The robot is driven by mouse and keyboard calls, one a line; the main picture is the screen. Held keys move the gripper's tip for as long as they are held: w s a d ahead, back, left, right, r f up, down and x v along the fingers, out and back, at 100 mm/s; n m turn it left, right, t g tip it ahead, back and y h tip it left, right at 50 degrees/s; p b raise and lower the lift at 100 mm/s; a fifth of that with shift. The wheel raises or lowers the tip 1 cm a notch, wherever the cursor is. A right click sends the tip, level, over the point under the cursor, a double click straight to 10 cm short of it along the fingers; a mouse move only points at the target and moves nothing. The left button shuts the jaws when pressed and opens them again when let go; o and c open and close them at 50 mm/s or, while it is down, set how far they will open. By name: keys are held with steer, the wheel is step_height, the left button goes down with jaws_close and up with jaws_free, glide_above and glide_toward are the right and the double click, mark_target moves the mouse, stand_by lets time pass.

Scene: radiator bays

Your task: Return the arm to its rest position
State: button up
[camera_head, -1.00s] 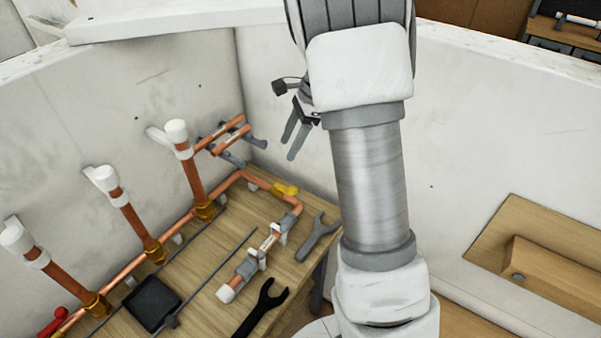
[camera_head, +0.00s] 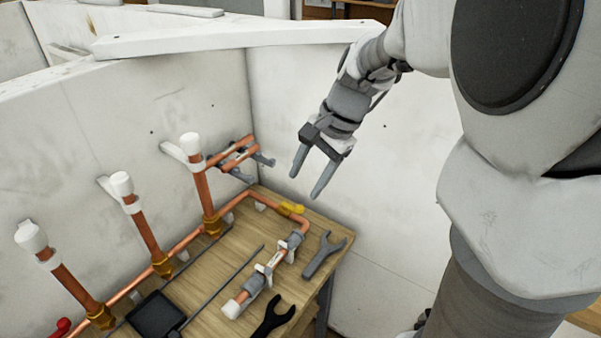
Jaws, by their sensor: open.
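My gripper (camera_head: 308,184) hangs in the air above the back right part of the workbench, in front of the white wall. Its two grey fingers point down and to the left, apart, with nothing between them. My arm comes in from the right and covers much of the right side of the view. Nothing of the bench is seen touching the gripper.
The wooden workbench (camera_head: 222,265) carries copper pipework (camera_head: 187,240) with several white-capped risers. A grey wrench (camera_head: 324,254), a black wrench (camera_head: 272,317) and a black tray (camera_head: 156,316) lie on it. White walls (camera_head: 400,150) stand behind; a white ledge (camera_head: 230,38) tops them.

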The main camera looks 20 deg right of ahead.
steer(key=shift+s+a+r, duration=0.1)
steer(key=shift+s+r, duration=0.05)
steer(key=shift+s, duration=0.35)
steer(key=s+a+r+n+t+h, duration=0.1)
steer(key=s+n, duration=0.5)
steer(key=s, duration=0.1)
steer(key=s+r+n+t+h, duration=0.2)
steer(key=s+n, duration=0.4)
steer(key=s, duration=0.2)
steer(key=shift+s+a+r+h, duration=0.25)
steer(key=shift+a+h, duration=0.05)
steer(key=shift+a, duration=0.1)
steer(key=shift+c, duration=0.8)
steer(key=shift+a, duration=0.15)
